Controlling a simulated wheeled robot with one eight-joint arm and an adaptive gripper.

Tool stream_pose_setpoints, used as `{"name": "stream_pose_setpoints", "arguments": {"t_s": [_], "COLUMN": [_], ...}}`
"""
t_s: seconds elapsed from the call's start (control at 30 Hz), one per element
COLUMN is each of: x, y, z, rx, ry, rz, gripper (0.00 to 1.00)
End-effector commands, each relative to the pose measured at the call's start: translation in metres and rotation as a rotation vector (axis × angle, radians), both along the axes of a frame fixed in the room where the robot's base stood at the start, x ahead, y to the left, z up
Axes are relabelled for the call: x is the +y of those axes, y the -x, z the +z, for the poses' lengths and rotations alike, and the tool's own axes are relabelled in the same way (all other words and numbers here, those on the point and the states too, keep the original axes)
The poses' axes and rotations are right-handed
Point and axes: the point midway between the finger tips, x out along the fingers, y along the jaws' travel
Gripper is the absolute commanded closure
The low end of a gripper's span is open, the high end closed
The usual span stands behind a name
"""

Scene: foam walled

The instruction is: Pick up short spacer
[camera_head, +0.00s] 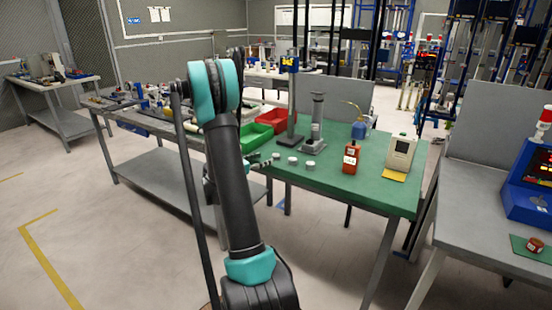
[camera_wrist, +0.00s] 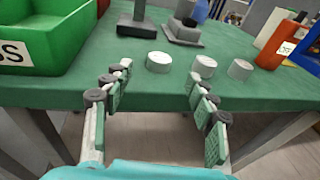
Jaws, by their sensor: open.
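Three short, pale round spacers stand in a row near the front edge of the green table. In the wrist view they are the left spacer (camera_wrist: 159,62), the middle spacer (camera_wrist: 204,67) and the right spacer (camera_wrist: 240,69). They look alike in size, so I cannot tell surely which is the short one. The head view also shows the left (camera_head: 276,156), middle (camera_head: 293,161) and right (camera_head: 310,164) ones. My gripper (camera_wrist: 159,75) is open and empty at the table's front edge. Its fingers point toward the left spacer, apart from it.
A green bin (camera_wrist: 40,40) stands left of the spacers on the green table (camera_head: 385,190). Behind them are a dark stand (camera_wrist: 137,24) and a grey press (camera_head: 315,125). An orange-red bottle (camera_head: 352,158) and a pale meter (camera_head: 400,152) stand to the right.

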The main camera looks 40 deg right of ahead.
Motion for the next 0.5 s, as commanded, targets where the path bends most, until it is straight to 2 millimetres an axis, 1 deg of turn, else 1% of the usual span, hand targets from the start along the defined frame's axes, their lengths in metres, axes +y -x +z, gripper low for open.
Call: {"name": "stream_pose_setpoints", "arguments": {"t_s": [0.03,0.1,0.2,0.43,0.5], "x": [-0.010,-0.021,-0.031,-0.041,-0.047], "y": [-0.001,-0.003,-0.006,-0.008,-0.009], "z": [-0.002,-0.003,-0.005,-0.007,-0.008], "rx": [0.000,-0.001,0.000,-0.002,-0.001], "ry": [0.000,0.000,-0.001,-0.001,-0.001], "rz": [-0.004,-0.003,-0.002,-0.001,-0.002], "gripper": [0.42,0.42,0.42,0.42,0.42]}}
